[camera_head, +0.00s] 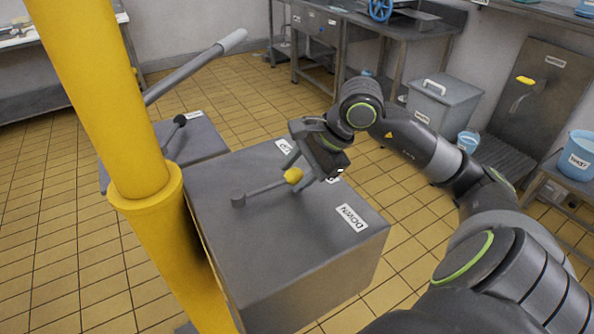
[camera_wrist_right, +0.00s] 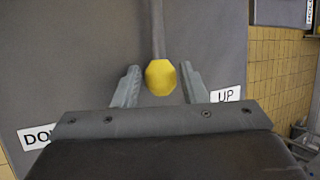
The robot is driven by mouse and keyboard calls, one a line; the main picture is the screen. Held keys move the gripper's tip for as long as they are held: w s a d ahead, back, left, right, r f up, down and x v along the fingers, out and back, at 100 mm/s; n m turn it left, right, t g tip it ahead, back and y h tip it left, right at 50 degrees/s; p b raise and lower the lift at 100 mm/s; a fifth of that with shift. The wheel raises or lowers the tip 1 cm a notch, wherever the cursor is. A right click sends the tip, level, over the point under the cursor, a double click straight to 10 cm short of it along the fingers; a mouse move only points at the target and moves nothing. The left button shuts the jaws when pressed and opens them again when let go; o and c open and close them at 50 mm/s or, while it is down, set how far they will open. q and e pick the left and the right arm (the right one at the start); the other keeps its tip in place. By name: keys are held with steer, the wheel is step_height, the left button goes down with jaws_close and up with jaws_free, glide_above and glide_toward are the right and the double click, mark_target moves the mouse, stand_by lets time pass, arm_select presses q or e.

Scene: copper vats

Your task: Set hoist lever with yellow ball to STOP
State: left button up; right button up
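The hoist lever (camera_head: 264,188) lies across the top of a grey box, with its yellow ball (camera_head: 293,175) pointing between the UP label (camera_head: 284,146) and the DOWN label (camera_head: 351,217). A label beyond the ball is mostly hidden by my gripper, so I cannot read it. My right gripper (camera_head: 303,169) is at the ball. In the right wrist view its fingers (camera_wrist_right: 160,88) stand apart on both sides of the yellow ball (camera_wrist_right: 160,77), with a small gap on each side. My left gripper is not in view.
A thick yellow post (camera_head: 155,190) rises at the left, close to the grey box (camera_head: 300,265). Behind it, another box carries a black-knobbed lever (camera_head: 176,127). A long grey handle (camera_head: 195,68) slants above. A lidded grey bin (camera_head: 440,103) and a blue bucket (camera_head: 580,155) stand right.

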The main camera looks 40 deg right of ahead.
steer(key=shift+o, duration=0.9)
steer(key=shift+d+r, duration=0.15)
steer(key=shift+r, duration=0.05)
steer(key=p+v, duration=1.7)
steer(key=p, duration=0.3)
steer(key=shift+p, duration=0.35)
stand_by(0.7)
